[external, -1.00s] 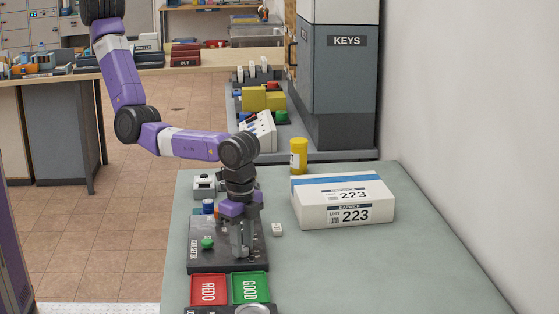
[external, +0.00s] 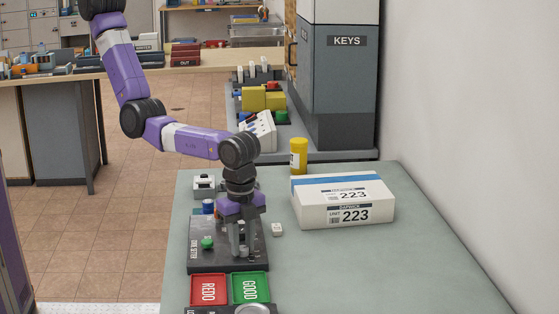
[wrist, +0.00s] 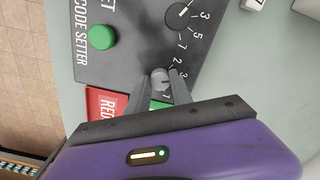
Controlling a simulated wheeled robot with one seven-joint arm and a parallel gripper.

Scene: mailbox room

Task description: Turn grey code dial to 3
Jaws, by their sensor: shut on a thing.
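The grey code dial (wrist: 160,79) is a small round knob on the black code setter panel (wrist: 135,45). In the wrist view, figures 1, 2 and 3 show beside it. My gripper (wrist: 161,83) is shut on the dial, with one finger on each side. I cannot tell which figure its pointer faces. In the external view, my gripper (external: 241,247) points down onto the right part of the panel (external: 205,258), and the fingers hide the grey dial there.
A black dial (wrist: 178,15) and a green button (wrist: 102,37) share the panel. Red REDO (external: 208,289) and green GOOD (external: 250,288) trays lie at the panel's near edge. A small white block (external: 277,230) and a white box (external: 343,203) stand right. The table's right side is clear.

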